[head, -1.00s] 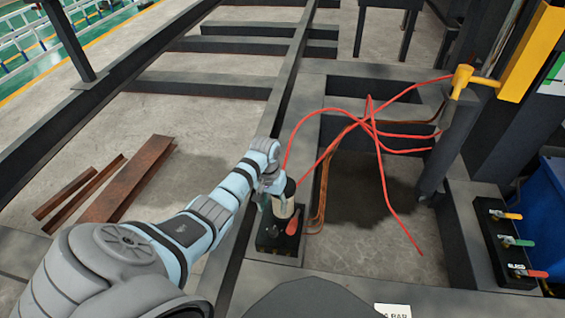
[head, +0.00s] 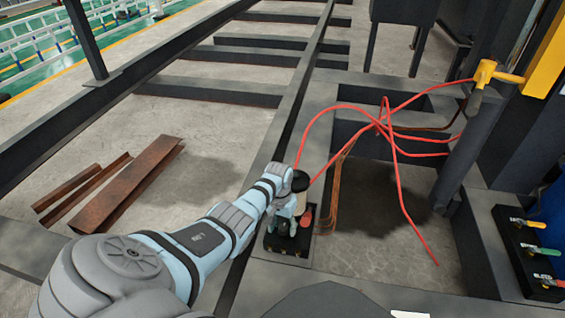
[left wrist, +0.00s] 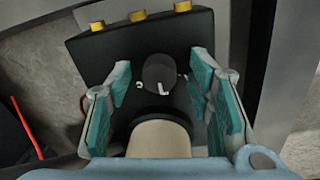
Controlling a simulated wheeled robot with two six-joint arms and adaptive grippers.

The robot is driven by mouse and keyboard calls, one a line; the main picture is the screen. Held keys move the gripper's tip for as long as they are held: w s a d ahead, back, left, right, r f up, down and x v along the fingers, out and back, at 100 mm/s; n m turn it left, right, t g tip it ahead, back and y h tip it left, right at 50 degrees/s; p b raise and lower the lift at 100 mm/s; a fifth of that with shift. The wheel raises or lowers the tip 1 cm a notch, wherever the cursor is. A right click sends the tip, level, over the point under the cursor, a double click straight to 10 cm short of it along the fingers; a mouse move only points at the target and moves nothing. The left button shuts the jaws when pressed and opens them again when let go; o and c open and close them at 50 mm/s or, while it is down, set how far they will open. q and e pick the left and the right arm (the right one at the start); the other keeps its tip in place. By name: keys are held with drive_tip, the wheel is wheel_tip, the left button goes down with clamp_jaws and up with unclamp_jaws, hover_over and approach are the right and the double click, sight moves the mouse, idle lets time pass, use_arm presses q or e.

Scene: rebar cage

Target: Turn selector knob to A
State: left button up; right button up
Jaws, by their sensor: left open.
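A dark round selector knob (left wrist: 159,72) with a white mark at its lower edge sits on a black box (left wrist: 95,45) in the left wrist view. Small white marks show beside it; any letters are too small to read. My left gripper (left wrist: 160,88) is open, with one teal-padded finger on each side of the knob and visible gaps to it. In the head view my left gripper (head: 286,220) is over the black box (head: 287,244) and hides the knob. My right gripper is not in view.
A beige cylinder with a black collar (left wrist: 159,140) rises close below the knob in the left wrist view. A red handle (head: 307,215) stands beside the gripper. Red hoses (head: 400,185) arch behind it. A valve block (head: 524,245) with coloured levers is at right.

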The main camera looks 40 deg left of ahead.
use_arm(q)
clamp_jaws()
idle(0.3)
drive_tip(key=shift+r+n+p, duration=0.15)
drive_tip(key=shift+n+p, duration=0.5)
drive_tip(key=shift+n, duration=0.05)
drive_tip(key=shift+n+p, duration=0.65)
drive_tip(key=shift+n, duration=0.55)
drive_tip(key=n+p, duration=0.1)
drive_tip(key=n, duration=0.2)
drive_tip(key=shift+d, duration=0.1)
drive_tip(key=shift+n+p, duration=0.35)
drive_tip(key=shift+n, duration=1.45)
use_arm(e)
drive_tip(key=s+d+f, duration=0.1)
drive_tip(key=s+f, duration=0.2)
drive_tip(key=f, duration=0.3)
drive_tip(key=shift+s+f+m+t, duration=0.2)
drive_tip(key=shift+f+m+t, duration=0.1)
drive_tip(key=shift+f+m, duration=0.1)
